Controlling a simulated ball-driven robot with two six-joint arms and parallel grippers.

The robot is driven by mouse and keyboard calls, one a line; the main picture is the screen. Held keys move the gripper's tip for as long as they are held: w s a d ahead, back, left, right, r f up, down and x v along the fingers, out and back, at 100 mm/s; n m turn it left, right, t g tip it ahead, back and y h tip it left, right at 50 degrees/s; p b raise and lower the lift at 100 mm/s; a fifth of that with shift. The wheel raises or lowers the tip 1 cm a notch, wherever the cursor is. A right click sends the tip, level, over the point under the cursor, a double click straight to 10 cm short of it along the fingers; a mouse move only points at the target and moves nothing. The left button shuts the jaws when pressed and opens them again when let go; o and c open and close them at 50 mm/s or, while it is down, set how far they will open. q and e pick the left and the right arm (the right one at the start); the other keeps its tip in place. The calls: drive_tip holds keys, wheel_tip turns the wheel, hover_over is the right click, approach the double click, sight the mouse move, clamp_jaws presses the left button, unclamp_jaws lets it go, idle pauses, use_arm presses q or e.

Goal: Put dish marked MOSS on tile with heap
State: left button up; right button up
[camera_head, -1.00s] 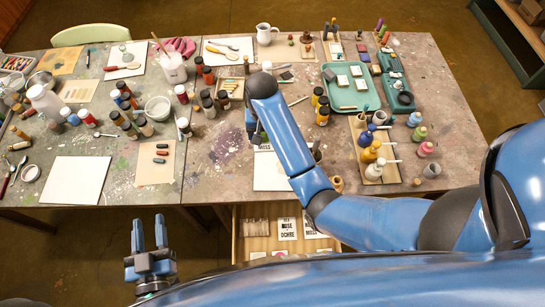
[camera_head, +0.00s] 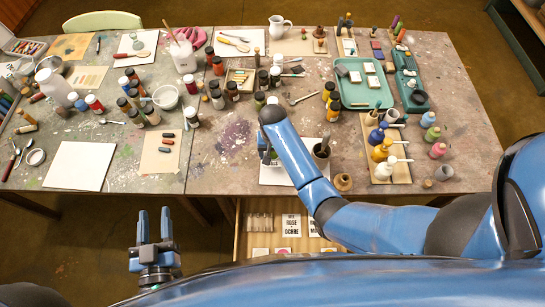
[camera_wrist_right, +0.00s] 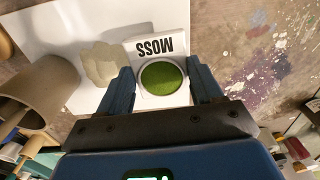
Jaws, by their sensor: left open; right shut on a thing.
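The dish marked MOSS (camera_wrist_right: 171,46) holds round green pigment and has a white label plate. My right gripper (camera_wrist_right: 162,82) is shut on it, one finger on each side; the gripper also shows in the head view (camera_head: 268,156). A white tile (camera_wrist_right: 70,24) lies under the dish, with a pale grey-green heap (camera_wrist_right: 102,64) just left of the dish. I cannot tell whether the dish touches the tile. In the head view my forearm covers much of this tile (camera_head: 272,178). My left gripper (camera_head: 154,226) is open and empty, off the table's front edge.
A brown mortar-like cup (camera_head: 321,152) stands at the tile's right; it shows close in the wrist view (camera_wrist_right: 38,95). Bottles on a board (camera_head: 384,160) stand further right. An open drawer (camera_head: 262,240) with labelled cards lies below. A bare white tile (camera_head: 78,166) lies at left.

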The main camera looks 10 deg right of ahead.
sight(273, 155)
drive_tip(key=shift+f, duration=1.75)
drive_tip(key=o, duration=1.1)
drive_tip(key=shift+f, duration=0.1)
